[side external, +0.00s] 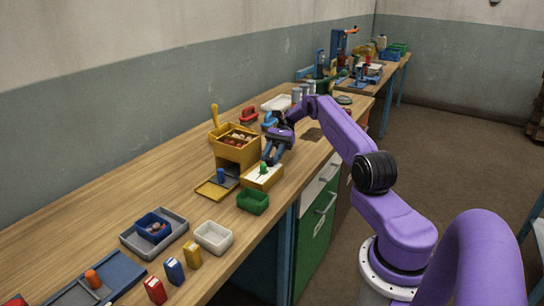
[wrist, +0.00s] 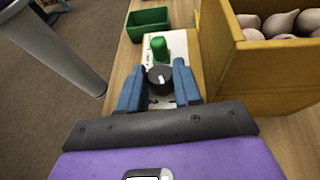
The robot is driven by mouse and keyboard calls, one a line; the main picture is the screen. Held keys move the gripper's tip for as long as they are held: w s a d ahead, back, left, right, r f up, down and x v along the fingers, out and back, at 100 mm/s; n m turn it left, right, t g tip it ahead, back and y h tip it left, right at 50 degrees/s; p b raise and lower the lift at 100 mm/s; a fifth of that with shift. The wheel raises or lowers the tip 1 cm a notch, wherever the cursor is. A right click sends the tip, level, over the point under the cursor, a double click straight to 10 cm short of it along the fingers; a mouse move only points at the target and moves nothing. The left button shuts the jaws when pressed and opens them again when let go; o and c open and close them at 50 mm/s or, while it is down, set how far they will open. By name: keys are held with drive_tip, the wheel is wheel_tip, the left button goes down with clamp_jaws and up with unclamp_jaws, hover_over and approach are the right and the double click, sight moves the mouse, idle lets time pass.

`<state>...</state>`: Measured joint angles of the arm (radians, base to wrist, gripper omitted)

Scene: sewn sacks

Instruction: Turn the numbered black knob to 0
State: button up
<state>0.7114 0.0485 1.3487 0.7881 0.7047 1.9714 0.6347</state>
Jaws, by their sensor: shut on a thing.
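In the wrist view a black knob (wrist: 160,80) with a white pointer line stands on a pale panel (wrist: 187,45). The pointer points up and slightly left in that view. The numbers around the knob are mostly hidden and too small to read. My gripper (wrist: 159,82) has its two blue fingers on either side of the knob, shut on it. A green knob (wrist: 159,46) stands on the same panel just beyond. In the side view my gripper (side external: 270,157) is at the yellow-sided panel box (side external: 261,179), beside the green knob (side external: 264,168); the black knob is hidden there.
A yellow bin (side external: 236,150) holding rounded items stands close beside the panel; its wall (wrist: 270,75) is right of my fingers in the wrist view. A green tray (side external: 253,201) sits near the table's front edge. Small boxes and trays lie on the near table.

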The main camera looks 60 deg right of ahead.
idle(0.4)
drive_tip(key=o, duration=1)
drive_tip(key=shift+o, duration=0.2)
drive_tip(key=r, duration=0.4)
drive_tip(key=shift+s+a+r, duration=0.1)
drive_tip(key=shift+s, duration=0.25)
drive_tip(key=s+a+r, duration=0.6)
drive_tip(key=s+r, duration=0.3)
drive_tip(key=s, duration=0.2)
drive_tip(key=shift+s+a, duration=0.25)
drive_tip(key=shift+a, duration=0.15)
drive_tip(key=shift+f, duration=0.1)
